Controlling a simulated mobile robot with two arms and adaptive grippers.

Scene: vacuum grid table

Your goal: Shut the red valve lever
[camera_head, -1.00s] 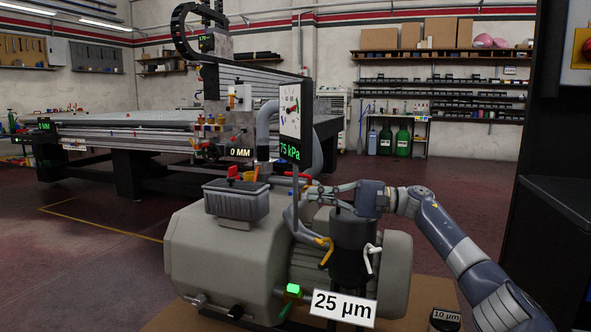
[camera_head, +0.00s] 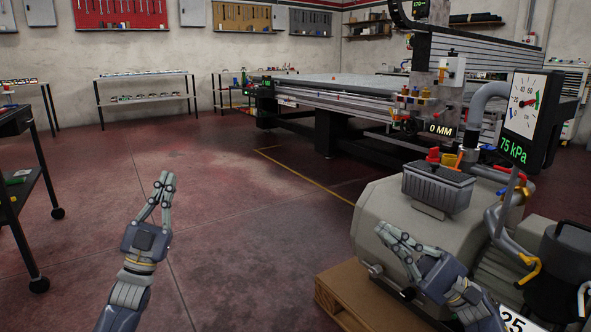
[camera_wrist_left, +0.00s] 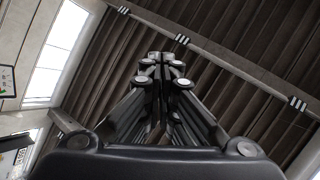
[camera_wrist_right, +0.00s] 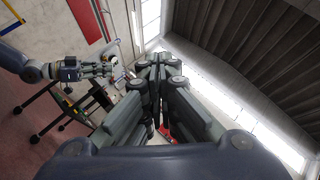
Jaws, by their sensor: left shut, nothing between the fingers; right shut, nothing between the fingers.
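Small red lever-like parts (camera_head: 502,169) show on the pipework just below the gauge, at the right of the head view. They are small and partly hidden, so I cannot tell the lever's exact position. My right gripper (camera_head: 384,230) is shut and empty in front of the grey pump (camera_head: 385,205), to the left of and apart from the red parts. My left gripper (camera_head: 166,177) is shut and empty above the open floor at left. Both wrist views show shut fingers pointing up toward the ceiling.
The gauge (camera_head: 525,105) reads 75 kPa. A yellow lever (camera_head: 530,270) hangs on the pump's right pipe. The pump stands on a wooden pallet (camera_head: 345,300). The large grid table (camera_head: 350,92) is behind. A wheeled cart (camera_head: 12,180) is at far left; the middle floor is clear.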

